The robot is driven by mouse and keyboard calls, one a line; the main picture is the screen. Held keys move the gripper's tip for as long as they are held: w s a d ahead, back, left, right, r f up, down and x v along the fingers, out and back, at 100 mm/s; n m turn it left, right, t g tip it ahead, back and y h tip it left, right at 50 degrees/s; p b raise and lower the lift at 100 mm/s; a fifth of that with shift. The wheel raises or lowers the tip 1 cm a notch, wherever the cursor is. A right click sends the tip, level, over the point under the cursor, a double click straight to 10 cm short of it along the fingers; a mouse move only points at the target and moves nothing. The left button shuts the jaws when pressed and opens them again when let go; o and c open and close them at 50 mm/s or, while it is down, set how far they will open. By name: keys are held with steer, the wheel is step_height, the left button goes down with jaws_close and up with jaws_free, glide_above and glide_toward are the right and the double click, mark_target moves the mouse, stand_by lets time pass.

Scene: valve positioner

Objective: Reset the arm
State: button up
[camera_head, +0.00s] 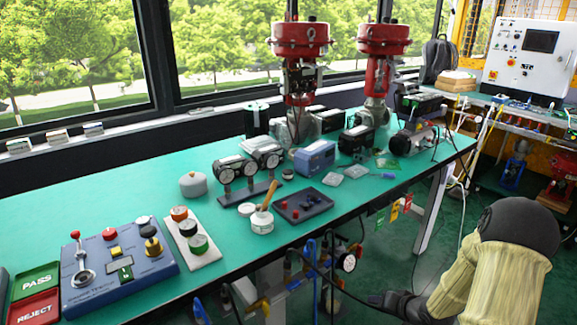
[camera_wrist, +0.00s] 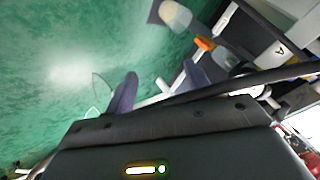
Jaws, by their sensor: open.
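My arm comes in at the lower right of the head view, in front of the bench and below its top. My gripper (camera_head: 398,304) is at its lower left end, low over the green floor and near hanging hoses and cables. In the wrist view my gripper (camera_wrist: 160,90) shows two dark fingers standing apart, with nothing clearly held between them. The green floor (camera_wrist: 70,60) fills the left of that view. The fingertips are small and partly hidden in the head view.
The green-topped bench (camera_head: 130,195) carries a blue control box (camera_head: 115,268), gauges (camera_head: 248,170), red-topped valve actuators (camera_head: 300,38) and a dark tray (camera_head: 300,205). Hoses and a gauge (camera_head: 346,262) hang below its front edge. A white control panel (camera_head: 525,60) stands at the back right.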

steer(key=s+a+r+n+g+h, duration=0.2)
steer(key=s+a+r+g, duration=0.1)
steer(key=s+a+r, duration=0.45)
steer(key=s+a+r+n+g+h, duration=0.15)
steer(key=s+a+r, duration=0.25)
steer(key=s+r, duration=0.5)
step_height(320, 180, up, 28)
steer(key=s+p, duration=0.1)
steer(key=p, duration=2.7)
steer(key=shift+s+a+n+g+p, duration=0.15)
steer(key=shift+n+g+p, duration=0.25)
steer(key=shift+n+g, duration=0.05)
steer(key=shift+f, duration=0.1)
steer(key=shift+c, duration=0.4)
